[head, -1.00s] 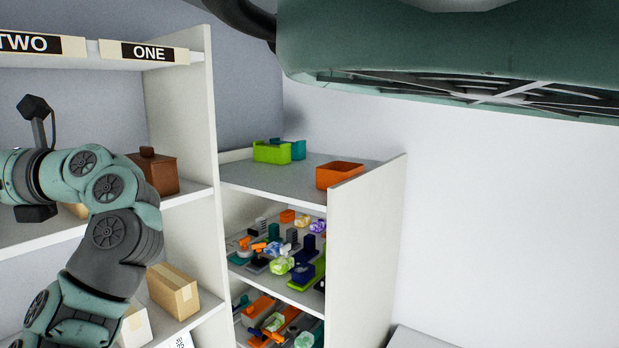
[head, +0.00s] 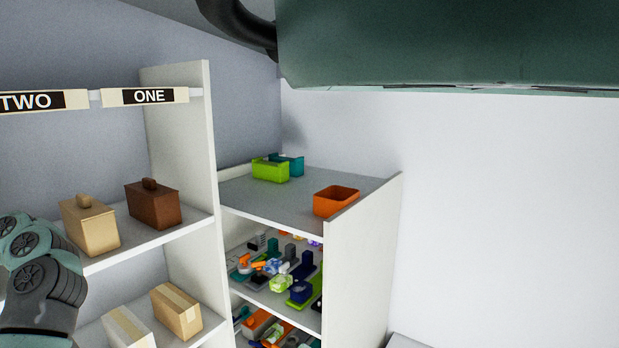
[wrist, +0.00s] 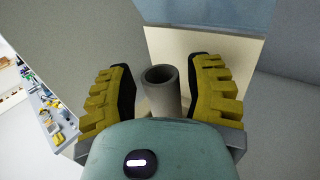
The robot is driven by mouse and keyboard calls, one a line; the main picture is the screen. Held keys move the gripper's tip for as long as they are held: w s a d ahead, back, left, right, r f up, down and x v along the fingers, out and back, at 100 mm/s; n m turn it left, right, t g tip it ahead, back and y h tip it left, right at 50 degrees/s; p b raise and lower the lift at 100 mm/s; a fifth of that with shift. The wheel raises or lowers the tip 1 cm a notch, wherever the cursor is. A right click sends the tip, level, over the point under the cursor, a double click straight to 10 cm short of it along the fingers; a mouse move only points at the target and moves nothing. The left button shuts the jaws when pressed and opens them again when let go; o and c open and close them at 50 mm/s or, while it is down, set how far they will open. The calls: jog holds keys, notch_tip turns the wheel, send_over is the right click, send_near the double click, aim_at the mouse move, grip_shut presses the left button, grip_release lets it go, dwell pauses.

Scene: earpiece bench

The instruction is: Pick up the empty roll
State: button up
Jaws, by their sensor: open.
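The empty roll (wrist: 163,94) is a grey-brown hollow tube in the wrist view, its open end facing the camera. My gripper (wrist: 164,88) is open, with one yellow ridged finger on each side of the roll. A gap shows between the roll and each finger, so they look apart. The lower end of the roll is hidden behind my gripper's body.
A cream panel (wrist: 205,50) stands behind the roll. In the head view, shelves hold a brown lidded box (head: 154,206), a tan lidded box (head: 92,230) and cartons (head: 178,312). An orange bin (head: 335,201) and a green bin (head: 270,171) sit on the grey cabinet top, with bare surface between.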

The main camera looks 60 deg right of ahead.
jog(key=shift+p+x, duration=0.4)
jog(key=shift+x, duration=0.5)
jog(key=shift+w+a, duration=0.1)
jog(key=shift+o, duration=0.4)
grip_shut()
